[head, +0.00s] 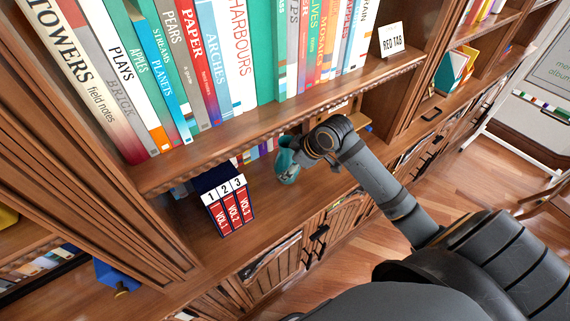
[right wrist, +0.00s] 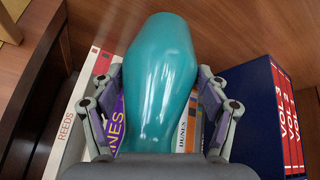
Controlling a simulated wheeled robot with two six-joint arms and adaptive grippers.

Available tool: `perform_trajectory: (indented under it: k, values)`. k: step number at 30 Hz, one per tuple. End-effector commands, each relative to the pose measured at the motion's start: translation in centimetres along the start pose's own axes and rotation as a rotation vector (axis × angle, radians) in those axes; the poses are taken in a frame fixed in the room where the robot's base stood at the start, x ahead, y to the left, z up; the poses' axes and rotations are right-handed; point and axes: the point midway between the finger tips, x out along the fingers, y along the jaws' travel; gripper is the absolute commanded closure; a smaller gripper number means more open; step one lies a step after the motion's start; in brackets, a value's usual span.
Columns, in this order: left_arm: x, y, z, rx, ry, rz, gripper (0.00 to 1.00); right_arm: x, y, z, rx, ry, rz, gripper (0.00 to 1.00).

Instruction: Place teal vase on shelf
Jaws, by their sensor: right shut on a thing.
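The teal vase (head: 287,167) is at the lower shelf (head: 264,204) in the head view, partly hidden by my right arm. In the right wrist view the vase (right wrist: 160,60) fills the middle. My right gripper (right wrist: 160,88) is shut on it, with one finger on each side. In the head view the right gripper (head: 291,172) is small and mostly hidden behind the wrist. I cannot tell whether the vase's base touches the shelf board. My left gripper is not in view.
A blue box with red volumes (head: 230,207) stands left of the vase on the same shelf. Several books (right wrist: 85,95) are behind the vase. The upper shelf (head: 270,122) with a tall row of books overhangs. A "RED TAB" card (head: 392,40) stands above right.

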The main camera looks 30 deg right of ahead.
Motion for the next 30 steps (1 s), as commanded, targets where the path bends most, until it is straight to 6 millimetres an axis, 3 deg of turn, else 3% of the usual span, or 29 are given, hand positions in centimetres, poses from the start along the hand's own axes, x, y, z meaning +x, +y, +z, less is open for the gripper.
perform_trajectory:
  k: [3,7,17,18,22,30]
  values:
    - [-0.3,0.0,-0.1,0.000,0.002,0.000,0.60,0.7,0.2,-1.7,0.002,0.007,-0.005,0.69]
    - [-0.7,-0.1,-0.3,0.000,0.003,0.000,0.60,1.9,0.0,-0.7,-0.001,-0.001,-0.004,0.69]
    - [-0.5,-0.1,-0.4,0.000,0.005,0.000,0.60,2.2,0.0,-0.5,-0.002,0.000,-0.002,0.69]
    - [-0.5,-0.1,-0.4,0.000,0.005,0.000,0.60,2.2,0.0,-0.5,-0.002,-0.002,-0.003,0.20]
    - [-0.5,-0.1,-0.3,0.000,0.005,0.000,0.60,2.2,0.0,-0.4,-0.001,-0.002,-0.003,0.02]
    - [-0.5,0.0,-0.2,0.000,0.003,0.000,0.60,2.2,0.0,-0.5,-0.001,-0.002,-0.002,0.02]
